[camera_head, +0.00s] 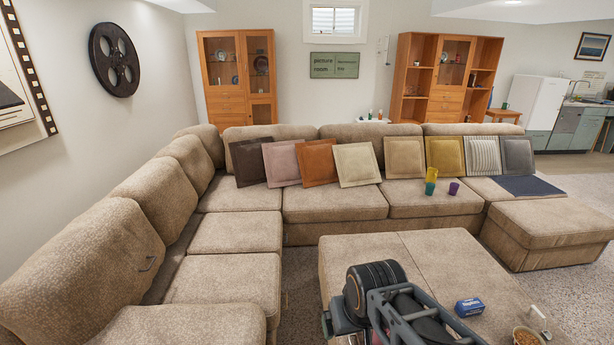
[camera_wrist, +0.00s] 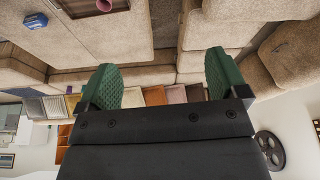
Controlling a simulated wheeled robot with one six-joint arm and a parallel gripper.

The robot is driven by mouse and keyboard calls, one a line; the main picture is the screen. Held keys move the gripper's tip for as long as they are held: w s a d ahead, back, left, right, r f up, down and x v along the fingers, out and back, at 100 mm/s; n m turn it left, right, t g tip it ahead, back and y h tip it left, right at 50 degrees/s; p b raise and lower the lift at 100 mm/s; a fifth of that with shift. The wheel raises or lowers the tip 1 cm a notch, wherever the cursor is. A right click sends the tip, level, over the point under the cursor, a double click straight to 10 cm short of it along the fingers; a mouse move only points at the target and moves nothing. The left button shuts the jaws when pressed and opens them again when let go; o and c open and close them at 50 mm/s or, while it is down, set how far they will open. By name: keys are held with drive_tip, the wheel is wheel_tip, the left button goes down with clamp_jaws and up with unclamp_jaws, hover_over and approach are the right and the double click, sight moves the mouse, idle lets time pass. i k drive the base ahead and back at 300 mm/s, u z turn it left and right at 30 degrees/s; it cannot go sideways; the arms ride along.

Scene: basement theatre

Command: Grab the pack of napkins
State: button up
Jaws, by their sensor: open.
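The pack of napkins (camera_head: 469,307), a small blue block with white marking, lies on the large beige ottoman (camera_head: 352,262), right of my arm in the head view. In the wrist view, which is upside down, the pack (camera_wrist: 36,21) shows at the upper left, well apart from my fingers. My gripper (camera_wrist: 162,78) has two green ribbed fingers spread wide with nothing between them. In the head view my dark arm covers part of the ottoman, and I cannot make out the fingertips there.
A bowl of food (camera_head: 527,336) sits near the ottoman's lower right edge. Yellow, green and purple cups (camera_head: 431,181) stand on the sofa seat. The beige sectional sofa (camera_head: 240,232) lines the left and back. Carpet (camera_head: 575,265) is clear at right.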

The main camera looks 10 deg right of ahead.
sight(473, 307)
drive_tip(key=z, duration=3.6)
drive_tip(key=i, duration=1.6)
drive_tip(key=u, duration=3.95)
drive_tip(key=i, duration=0.55)
